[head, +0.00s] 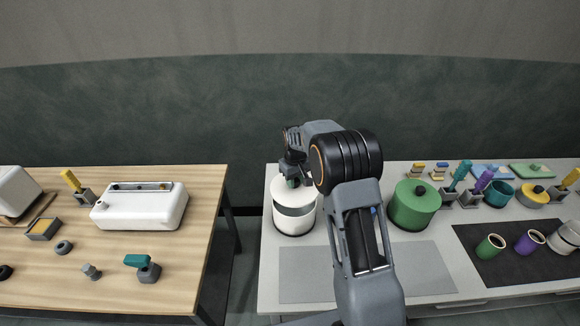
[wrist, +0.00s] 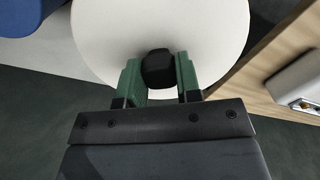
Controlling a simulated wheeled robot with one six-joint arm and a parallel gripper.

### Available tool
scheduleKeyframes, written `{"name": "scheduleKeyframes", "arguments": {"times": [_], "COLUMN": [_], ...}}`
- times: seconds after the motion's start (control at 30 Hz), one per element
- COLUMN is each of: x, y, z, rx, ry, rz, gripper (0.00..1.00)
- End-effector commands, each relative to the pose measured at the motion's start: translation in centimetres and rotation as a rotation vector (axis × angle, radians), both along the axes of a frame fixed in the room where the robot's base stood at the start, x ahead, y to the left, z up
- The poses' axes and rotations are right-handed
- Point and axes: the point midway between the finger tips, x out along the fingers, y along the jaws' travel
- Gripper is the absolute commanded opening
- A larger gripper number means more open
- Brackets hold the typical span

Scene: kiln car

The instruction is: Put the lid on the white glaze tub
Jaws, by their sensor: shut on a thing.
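The white lid (head: 286,192) has a black knob (wrist: 158,68), and my gripper (head: 292,182) is shut on that knob. In the wrist view the green fingers of my gripper (wrist: 159,80) stand on either side of the knob, and the lid (wrist: 110,35) fills the upper middle. The white glaze tub (head: 294,226) stands upright at the left end of the grey bench, directly below the lid. A grey band shows between the lid and the tub's lower white wall, so the lid looks held just above the tub. The wrist view hides the tub under the lid.
A green lidded tub (head: 414,207) stands to the right; a blue thing (wrist: 25,15) is partly hidden by my arm. Cups stand on a dark mat (head: 490,268). A wooden table (head: 100,285) lies left across a gap. The grey mat (head: 305,278) in front is clear.

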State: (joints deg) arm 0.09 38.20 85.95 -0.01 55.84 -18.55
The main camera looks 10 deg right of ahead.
Motion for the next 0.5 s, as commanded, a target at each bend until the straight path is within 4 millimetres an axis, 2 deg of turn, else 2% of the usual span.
{"name": "scheduleKeyframes", "arguments": {"times": [0.5], "x": [-0.02], "y": [0.31], "z": [0.01], "rx": [0.000], "ry": [-0.001], "rz": [0.006], "gripper": [0.00]}}
